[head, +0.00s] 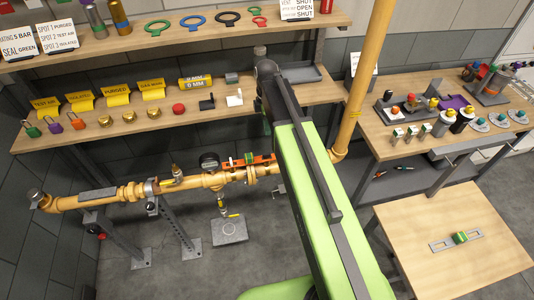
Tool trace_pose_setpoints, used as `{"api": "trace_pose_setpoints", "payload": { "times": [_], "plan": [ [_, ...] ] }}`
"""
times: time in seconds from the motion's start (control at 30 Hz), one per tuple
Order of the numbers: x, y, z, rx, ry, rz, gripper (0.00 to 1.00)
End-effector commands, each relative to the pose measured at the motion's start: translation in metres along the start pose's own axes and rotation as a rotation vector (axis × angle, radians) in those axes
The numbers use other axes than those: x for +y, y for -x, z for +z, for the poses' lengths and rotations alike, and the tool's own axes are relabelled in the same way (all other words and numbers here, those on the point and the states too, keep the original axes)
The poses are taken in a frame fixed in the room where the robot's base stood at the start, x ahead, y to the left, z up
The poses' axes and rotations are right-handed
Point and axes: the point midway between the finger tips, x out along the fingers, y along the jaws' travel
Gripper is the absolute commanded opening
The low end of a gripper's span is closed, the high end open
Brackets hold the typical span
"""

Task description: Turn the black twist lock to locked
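No part is clearly recognisable as the black twist lock. A small black piece (207,102) stands on the lower shelf, right of a red knob (178,109) and left of a white piece (235,98). I cannot tell whether it is the lock, or how it is turned. My green arm rises from the bottom centre to a dark joint at the shelf's edge. It hides part of the shelf and pipework. My gripper does not show.
The lower shelf (60,134) also holds yellow tags (117,96), padlocks and brass fittings. A yellow pipe run (100,199) with a gauge lies below it. At right are a crowded workbench (395,151) and a low table (440,275) with a green block (460,237) on a slotted plate.

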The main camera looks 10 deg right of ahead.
Motion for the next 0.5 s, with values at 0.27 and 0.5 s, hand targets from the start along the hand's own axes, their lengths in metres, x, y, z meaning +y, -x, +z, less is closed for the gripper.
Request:
{"api": "trace_pose_setpoints", "payload": {
  "times": [0.27,0.5],
  "plan": [
    [0.000,-0.059,0.001,0.000,-0.002,0.000,0.32],
    [0.000,-0.107,0.001,0.000,-0.002,0.000,0.32]
  ]
}}
